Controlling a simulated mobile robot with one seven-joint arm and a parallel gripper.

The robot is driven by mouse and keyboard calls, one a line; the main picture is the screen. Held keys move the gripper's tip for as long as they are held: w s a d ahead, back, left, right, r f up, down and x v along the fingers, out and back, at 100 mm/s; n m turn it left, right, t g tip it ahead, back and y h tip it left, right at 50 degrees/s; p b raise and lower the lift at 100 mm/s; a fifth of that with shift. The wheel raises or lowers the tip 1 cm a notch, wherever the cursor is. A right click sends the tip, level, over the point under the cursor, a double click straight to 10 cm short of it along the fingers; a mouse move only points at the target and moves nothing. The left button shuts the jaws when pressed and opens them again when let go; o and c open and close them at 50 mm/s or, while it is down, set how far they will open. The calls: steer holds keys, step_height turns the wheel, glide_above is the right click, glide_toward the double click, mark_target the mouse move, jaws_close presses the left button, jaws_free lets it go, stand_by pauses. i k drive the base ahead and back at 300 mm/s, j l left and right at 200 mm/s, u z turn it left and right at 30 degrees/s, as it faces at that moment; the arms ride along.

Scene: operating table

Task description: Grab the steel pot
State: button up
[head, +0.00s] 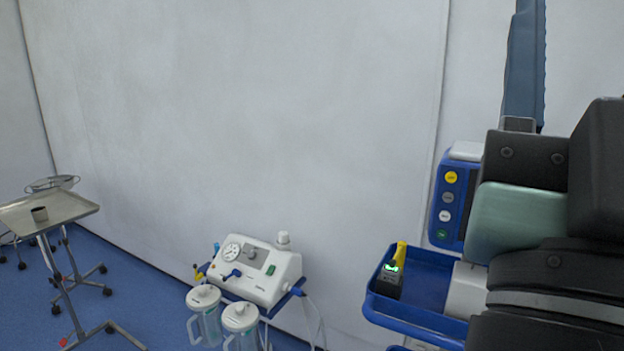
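A small, dark grey metal pot (39,213) stands upright on a steel tray table (68,208) at the far left of the head view. It is small in the picture, and its inside is hard to make out. Behind it is a shallow round metal basin (52,183) on a wheeled stand, partly hidden by the tray table. My gripper cannot be seen in this view, so nothing shows of what it holds.
A white suction machine (255,270) with clear lidded jars (204,318) stands at bottom centre. A blue tray (415,290) and large dark parts (540,270) fill the right. Blue floor (140,290) is clear between tray table and machine.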

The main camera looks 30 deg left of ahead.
mark_target(39, 213)
steer(key=u, duration=1.2)
steer(key=i+j+u, duration=0.4)
steer(key=j, duration=0.2)
steer(key=i+j+u, duration=0.4)
steer(key=i+j, duration=0.25)
steer(key=j, duration=0.3)
